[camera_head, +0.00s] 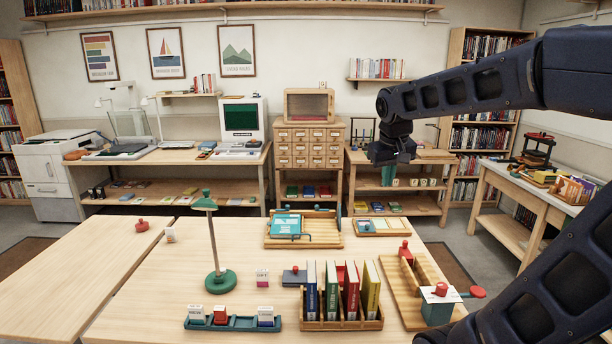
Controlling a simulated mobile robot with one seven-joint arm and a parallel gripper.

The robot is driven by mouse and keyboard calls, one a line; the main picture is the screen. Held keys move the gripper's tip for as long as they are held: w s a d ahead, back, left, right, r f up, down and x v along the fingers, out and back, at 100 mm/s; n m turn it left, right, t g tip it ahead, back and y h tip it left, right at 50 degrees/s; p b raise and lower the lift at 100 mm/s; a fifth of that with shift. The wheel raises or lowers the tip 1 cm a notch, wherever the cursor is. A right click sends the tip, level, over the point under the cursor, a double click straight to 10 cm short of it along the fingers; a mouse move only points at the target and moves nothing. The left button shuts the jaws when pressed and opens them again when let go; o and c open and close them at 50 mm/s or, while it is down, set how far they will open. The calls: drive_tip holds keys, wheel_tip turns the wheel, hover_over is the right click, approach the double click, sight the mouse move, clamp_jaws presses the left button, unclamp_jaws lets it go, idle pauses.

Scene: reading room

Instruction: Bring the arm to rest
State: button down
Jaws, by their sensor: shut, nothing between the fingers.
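My arm (480,85) reaches in from the right edge, dark blue, with its upper link held high and level. My gripper (391,158) hangs from its end and points down, in the air above the far right part of the wooden table (150,300). The gripper is shut and appears to hold nothing. It is apart from the objects on the table. A lower dark link (560,280) of mine fills the bottom right corner and hides part of the table's right side.
The table holds a green lamp (221,281), a wooden book rack (340,324), a teal tray (232,325), a wooden press board (328,240) and a slotted wooden stand (408,292). A side bench (520,190) stands right. The table's left part is mostly clear.

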drive_tip(key=s+d+f+m, duration=0.1)
drive_tip(key=s+d+f, duration=0.2)
drive_tip(key=s, duration=0.2)
drive_tip(key=s+d+f+m+t, duration=0.1)
drive_tip(key=s+d+f, duration=0.2)
drive_tip(key=s, duration=0.3)
drive_tip(key=shift+s+d+f+m+y, duration=0.15)
drive_tip(key=shift+s+f+m+y, duration=0.1)
drive_tip(key=shift+f+m+y, duration=0.05)
drive_tip(key=shift+w+r, duration=0.1)
idle(1.2)
